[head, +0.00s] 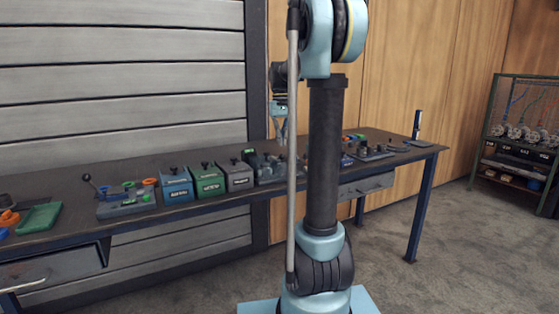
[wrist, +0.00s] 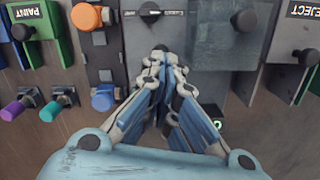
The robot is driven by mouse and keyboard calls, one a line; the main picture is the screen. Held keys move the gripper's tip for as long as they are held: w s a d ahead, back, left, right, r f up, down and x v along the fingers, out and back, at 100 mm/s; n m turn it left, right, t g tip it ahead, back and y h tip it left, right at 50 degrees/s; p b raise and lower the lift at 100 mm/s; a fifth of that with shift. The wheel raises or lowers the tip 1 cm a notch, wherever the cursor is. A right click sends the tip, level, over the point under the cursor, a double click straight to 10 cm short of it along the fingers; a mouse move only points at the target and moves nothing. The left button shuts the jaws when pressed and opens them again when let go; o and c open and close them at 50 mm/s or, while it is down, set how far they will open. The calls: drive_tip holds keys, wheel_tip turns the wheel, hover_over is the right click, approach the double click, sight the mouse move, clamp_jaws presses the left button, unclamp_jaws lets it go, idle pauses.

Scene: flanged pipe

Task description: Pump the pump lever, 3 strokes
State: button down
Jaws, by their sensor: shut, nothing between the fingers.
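I cannot tell for certain which part is the pump lever. One lever with a black ball knob (head: 86,178) leans up from a grey base with coloured taps (head: 126,208), left on the bench in the head view. My gripper (head: 281,133) is far to its right, pointing down over the middle of the bench. In the wrist view my gripper (wrist: 162,58) is shut and empty, its fingertips together over a grey unit (wrist: 195,50). A black knob (wrist: 150,12) on that unit shows just beyond the fingertips. Whether the fingertips touch the unit is unclear.
Blue (head: 175,188), green (head: 207,183) and grey (head: 238,178) boxes with black knobs line the bench (head: 75,240). Orange (wrist: 86,17) and blue (wrist: 103,98) knobs stand left of my fingers in the wrist view. An EJECT box (wrist: 290,45) is at right. A rack (head: 520,130) stands far right.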

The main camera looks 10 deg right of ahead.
drive_tip(key=shift+s+f, duration=0.2)
drive_tip(key=shift+f, duration=1.85)
wheel_tip(320, 180, down, 2)
drive_tip(key=shift+w+a+r, duration=0.1)
drive_tip(key=shift+w+r, duration=0.2)
drive_tip(key=shift+w, duration=0.5)
drive_tip(key=shift+w+r, duration=0.25)
drive_tip(key=shift+w, duration=0.5)
wheel_tip(320, 180, up, 12)
drive_tip(key=w, duration=0.1)
drive_tip(key=shift+w, duration=0.15)
drive_tip(key=shift+f, duration=0.1)
